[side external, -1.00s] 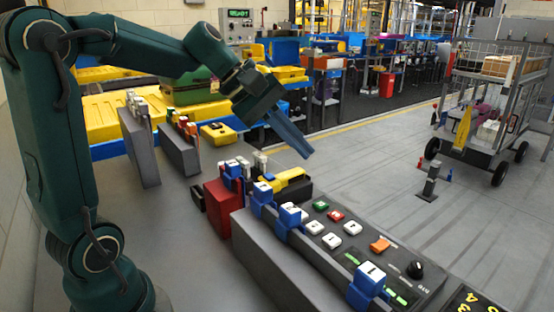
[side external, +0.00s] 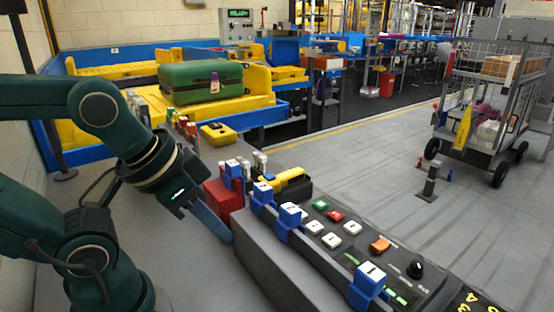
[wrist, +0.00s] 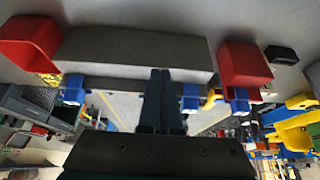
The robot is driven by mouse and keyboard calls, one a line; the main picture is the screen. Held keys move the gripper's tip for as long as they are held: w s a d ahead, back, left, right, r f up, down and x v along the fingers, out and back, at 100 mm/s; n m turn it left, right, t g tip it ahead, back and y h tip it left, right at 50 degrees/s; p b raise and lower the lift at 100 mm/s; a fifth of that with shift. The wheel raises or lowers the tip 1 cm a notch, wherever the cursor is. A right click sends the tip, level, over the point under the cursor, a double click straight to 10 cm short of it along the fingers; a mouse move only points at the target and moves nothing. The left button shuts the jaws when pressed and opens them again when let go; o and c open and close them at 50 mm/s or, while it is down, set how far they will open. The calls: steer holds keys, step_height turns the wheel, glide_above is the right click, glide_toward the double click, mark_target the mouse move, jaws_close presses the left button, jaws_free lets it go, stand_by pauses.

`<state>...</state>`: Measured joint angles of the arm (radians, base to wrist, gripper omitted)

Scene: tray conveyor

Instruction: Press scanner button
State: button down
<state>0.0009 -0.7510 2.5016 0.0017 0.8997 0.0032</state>
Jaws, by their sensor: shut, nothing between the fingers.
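A dark control panel (side external: 398,266) lies at the lower right in the side view. It carries a green button (side external: 320,205), a red button (side external: 336,216), several white buttons (side external: 331,240), an orange button (side external: 380,245) and a black knob (side external: 415,269). I cannot tell which is the scanner button. My gripper (side external: 226,235) is shut and empty, tilted down, left of the panel and apart from its buttons in the picture. In the wrist view my gripper's fingers (wrist: 161,74) lie together, pointing toward a grey block (wrist: 130,48); the button tops are not seen there.
Blue clamps with white tops (side external: 290,214) line the panel's near edge. A red bin (side external: 222,201) stands just beyond my gripper. Yellow trays (side external: 92,131) and a green suitcase (side external: 201,83) are behind. The grey surface (side external: 190,262) left of the panel is clear.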

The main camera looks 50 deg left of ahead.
steer(key=w+a+r+m, duration=0.2)
steer(key=w+a+r, duration=0.3)
steer(key=w+r, duration=0.8)
steer(key=n+g, duration=0.2)
glide_above(270, 175)
steer(key=s, duration=0.4)
step_height(270, 175, down, 5)
steer(key=shift+w, duration=0.1)
steer(key=x, duration=0.8)
steer(key=s+x, duration=0.1)
steer(key=x, duration=0.3)
steer(key=shift+f, duration=1.15)
